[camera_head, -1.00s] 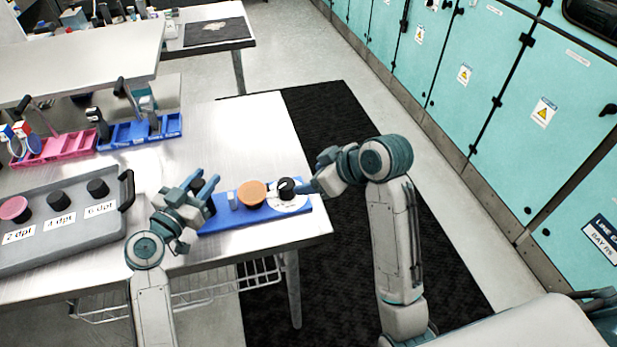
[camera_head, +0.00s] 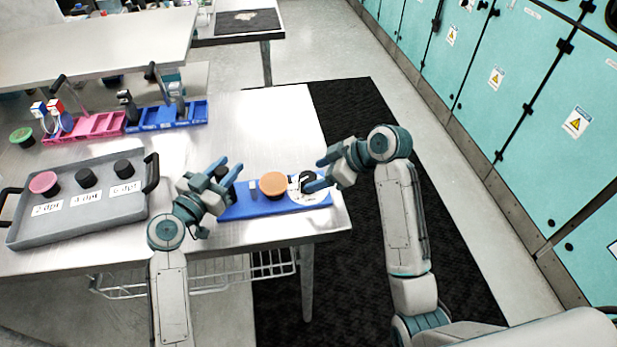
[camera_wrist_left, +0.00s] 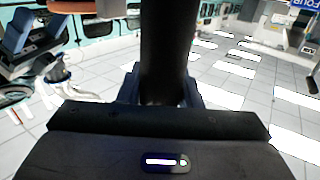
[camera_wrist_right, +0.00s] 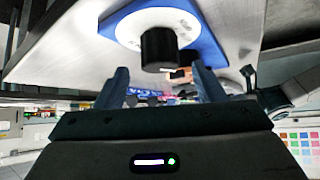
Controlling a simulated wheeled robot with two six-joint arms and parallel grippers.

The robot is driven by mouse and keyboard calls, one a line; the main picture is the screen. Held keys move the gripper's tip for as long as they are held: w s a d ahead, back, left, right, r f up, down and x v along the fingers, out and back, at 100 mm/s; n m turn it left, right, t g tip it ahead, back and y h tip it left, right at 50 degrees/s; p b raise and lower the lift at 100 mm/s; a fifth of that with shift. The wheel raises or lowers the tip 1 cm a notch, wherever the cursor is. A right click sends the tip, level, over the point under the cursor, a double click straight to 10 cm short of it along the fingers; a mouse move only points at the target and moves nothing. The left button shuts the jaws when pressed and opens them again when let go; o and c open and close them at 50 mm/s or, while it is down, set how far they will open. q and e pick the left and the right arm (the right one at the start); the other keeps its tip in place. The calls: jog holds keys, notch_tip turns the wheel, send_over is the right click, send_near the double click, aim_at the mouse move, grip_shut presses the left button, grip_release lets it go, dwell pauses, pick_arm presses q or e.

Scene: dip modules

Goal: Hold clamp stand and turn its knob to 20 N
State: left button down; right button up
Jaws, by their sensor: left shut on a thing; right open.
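The clamp stand has a blue base (camera_head: 262,205) near the table's right front corner, with an orange disc (camera_head: 273,184) and a white dial (camera_head: 318,197). A black knob (camera_head: 308,180) stands on the dial. My left gripper (camera_head: 229,173) is shut on the stand's dark post, which fills the gap between its fingers in the left wrist view (camera_wrist_left: 166,50). My right gripper (camera_head: 319,172) is open at the knob's right side. In the right wrist view, the knob (camera_wrist_right: 158,48) lies ahead, centred between the spread fingers. The dial's numbers are too small to read.
A grey tray (camera_head: 110,205) with several dark and pink pieces and dpt labels lies left of my left gripper. Pink (camera_head: 98,125) and blue (camera_head: 190,114) racks stand farther back. Bare table lies behind the stand. Teal cabinets (camera_head: 520,90) line the right.

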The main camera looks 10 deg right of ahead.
aim_at(310, 178)
jog(key=shift+x, duration=2.1)
jog(key=c, duration=1)
jog(key=shift+s+m+t+h, duration=0.1)
jog(key=shift+m+t+h, duration=0.4)
jog(key=shift+m, duration=0.4)
jog(key=m+t+h, duration=0.1)
jog(key=m, duration=0.2)
jog(key=shift+t, duration=0.4)
jog(key=o, duration=1)
jog(key=shift+r, duration=0.1)
jog(key=v, duration=1.1)
jog(key=shift+s+r, duration=0.3)
jog(key=shift+r, duration=0.05)
